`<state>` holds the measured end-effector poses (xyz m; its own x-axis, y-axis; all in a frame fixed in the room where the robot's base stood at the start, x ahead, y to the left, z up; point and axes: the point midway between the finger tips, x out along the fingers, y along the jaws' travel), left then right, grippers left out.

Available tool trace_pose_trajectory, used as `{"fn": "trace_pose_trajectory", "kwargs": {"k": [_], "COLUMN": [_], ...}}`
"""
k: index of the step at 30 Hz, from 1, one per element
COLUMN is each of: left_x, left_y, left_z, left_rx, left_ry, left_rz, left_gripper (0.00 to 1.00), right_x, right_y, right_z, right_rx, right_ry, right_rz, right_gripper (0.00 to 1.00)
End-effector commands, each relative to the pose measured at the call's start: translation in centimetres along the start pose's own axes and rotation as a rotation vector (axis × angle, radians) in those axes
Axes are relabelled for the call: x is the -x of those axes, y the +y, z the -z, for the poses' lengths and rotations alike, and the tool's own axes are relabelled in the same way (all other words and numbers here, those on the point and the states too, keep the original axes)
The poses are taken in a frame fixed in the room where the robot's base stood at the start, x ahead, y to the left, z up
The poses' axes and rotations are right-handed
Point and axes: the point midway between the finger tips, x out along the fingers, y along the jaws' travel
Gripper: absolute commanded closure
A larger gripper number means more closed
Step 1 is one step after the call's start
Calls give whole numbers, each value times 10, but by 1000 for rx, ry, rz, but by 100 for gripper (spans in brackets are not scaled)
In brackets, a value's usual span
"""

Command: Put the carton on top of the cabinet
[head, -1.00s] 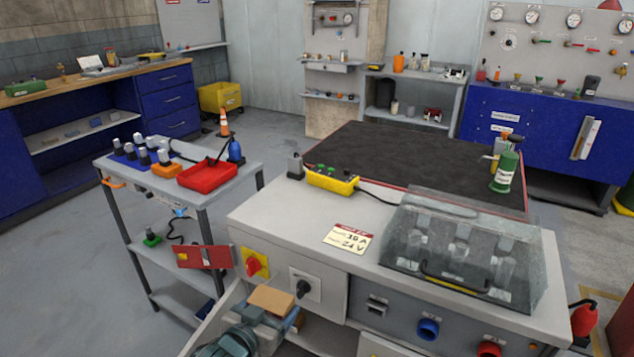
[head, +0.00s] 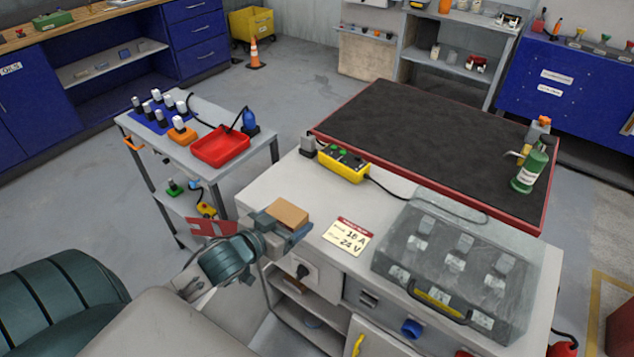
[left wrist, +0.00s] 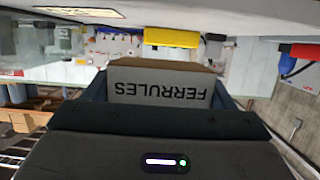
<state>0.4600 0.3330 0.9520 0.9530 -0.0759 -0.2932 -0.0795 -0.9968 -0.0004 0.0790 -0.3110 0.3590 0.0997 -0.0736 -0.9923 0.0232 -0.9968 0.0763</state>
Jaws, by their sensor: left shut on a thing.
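The carton (head: 288,213) is a small brown box, held in my left gripper (head: 286,228). In the left wrist view, which is upside down, the carton (left wrist: 160,88) shows the word FERRULES between the fingers. The cabinet is pale grey, and its top (head: 262,187) is bare around its left front part. In the head view the carton overlaps the front left edge of this top. It appears raised, and I cannot tell whether it is over the top or just in front of it. My right gripper is out of view.
On the cabinet top are a yellow control box (head: 342,166) with a cable, a label plate (head: 347,237) and a clear-covered unit (head: 455,265). A black-topped table (head: 420,140) stands behind. A trolley (head: 205,178) with a red tray (head: 221,147) stands at the left.

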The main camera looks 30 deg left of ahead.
Motion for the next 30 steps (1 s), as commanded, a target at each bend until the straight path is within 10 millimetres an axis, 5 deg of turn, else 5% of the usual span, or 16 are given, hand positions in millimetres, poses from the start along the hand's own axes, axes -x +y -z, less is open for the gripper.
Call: {"fn": "trace_pose_trajectory", "kwargs": {"k": [13,21,30], "left_x": [-101,-125,-134], "left_y": [-45,-55,-54], "left_z": [24,28,-8], "left_rx": [3,3,1], "left_ry": [4,3,1], "left_rz": [2,1,1], "left_gripper": [50,50,50], "right_x": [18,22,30], "right_y": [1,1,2], "right_z": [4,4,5], "right_rx": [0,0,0], "right_ry": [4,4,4], "right_rz": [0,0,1], "right_gripper": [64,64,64]}}
